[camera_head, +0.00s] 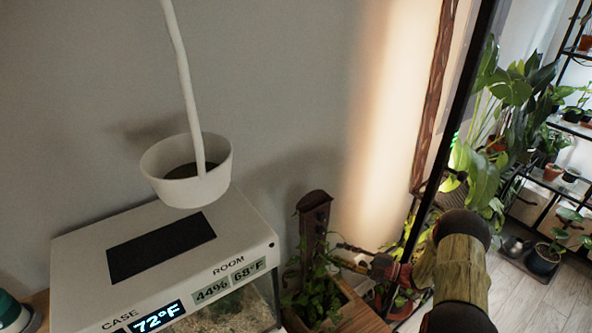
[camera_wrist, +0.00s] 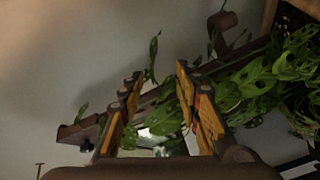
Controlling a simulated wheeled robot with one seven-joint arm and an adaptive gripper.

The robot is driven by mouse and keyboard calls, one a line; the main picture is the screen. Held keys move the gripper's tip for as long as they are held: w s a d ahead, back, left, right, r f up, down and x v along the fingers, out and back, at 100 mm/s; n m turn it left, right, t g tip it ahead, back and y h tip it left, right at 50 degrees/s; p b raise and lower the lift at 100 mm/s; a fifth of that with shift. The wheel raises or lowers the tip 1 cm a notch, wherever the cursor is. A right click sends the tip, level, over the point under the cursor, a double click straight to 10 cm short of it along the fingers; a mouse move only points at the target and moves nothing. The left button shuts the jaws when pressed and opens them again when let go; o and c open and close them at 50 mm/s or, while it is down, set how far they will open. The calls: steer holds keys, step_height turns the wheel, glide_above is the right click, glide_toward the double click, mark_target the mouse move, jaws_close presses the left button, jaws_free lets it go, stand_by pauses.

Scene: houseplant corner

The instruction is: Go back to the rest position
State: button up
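My gripper (camera_wrist: 158,78) is open in the wrist view, its two orange-padded fingers spread apart. Nothing is gripped between them; leaves and a pale patch show behind the gap. In the head view my gripper (camera_head: 356,254) is small and partly hidden at the end of my arm, right beside a leafy plant (camera_head: 318,292) and a brown upright post (camera_head: 314,222). The leaves also show close on the right in the wrist view (camera_wrist: 265,82). I cannot tell whether the fingers touch any leaf.
A white case (camera_head: 245,240) with a 72°F display stands left of the plant. A white pot (camera_head: 188,185) on a pale rod is above it. A wooden planter (camera_head: 362,306) lies below my gripper. Shelves with several plants (camera_head: 505,95) stand at the right, beside clear floor (camera_head: 565,298).

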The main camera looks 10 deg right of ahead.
steer(key=s+a+f+n+g, duration=0.5)
steer(key=s+n, duration=0.3)
steer(key=n, duration=0.3)
steer(key=s+a+r+n+g+h, duration=0.25)
steer(key=s+r+n+g, duration=0.35)
steer(key=s+n, duration=0.65)
steer(key=s+a+r+n+t+h, duration=0.2)
steer(key=s+r+n+h, duration=0.2)
steer(key=r+n, duration=0.4)
steer(key=s+a+r+n+t+h, duration=0.1)
steer(key=s+r+n+h, duration=0.2)
steer(key=r, duration=1)
steer(key=s+a+r+n+t+h, duration=0.2)
steer(key=s+r+n+h, duration=0.2)
steer(key=r+n, duration=0.6)
steer(key=s+n, duration=0.2)
steer(key=n, duration=0.2)
steer(key=shift+s+a+r+t+h, duration=0.2)
steer(key=shift+a+r+t+h, duration=0.1)
steer(key=shift+a+h, duration=0.05)
